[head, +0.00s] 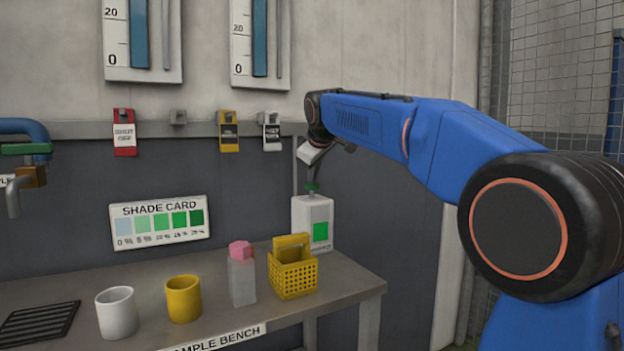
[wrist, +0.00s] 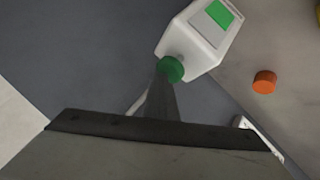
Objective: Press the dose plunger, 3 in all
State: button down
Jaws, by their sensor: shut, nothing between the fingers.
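A white dispenser bottle (head: 314,224) with a green label stands at the back right end of the bench, by the wall. Its green dose plunger (head: 312,188) is on top. In the wrist view the bottle (wrist: 203,40) and the green plunger (wrist: 172,69) show at the upper middle. My gripper (head: 313,179) is shut and empty, pointing down just above the plunger. In the wrist view my gripper's dark fingers (wrist: 163,88) end at the plunger's edge. I cannot tell whether they touch it.
An orange cap (wrist: 265,82) shows in the wrist view. Tags hang from the wall rail (head: 190,129).

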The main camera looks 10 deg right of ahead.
aim_at(313, 185)
jog(key=shift+r, duration=1.6)
notch_tip(313, 185, up, 5)
jog(key=shift+r, duration=0.1)
dwell(0.7)
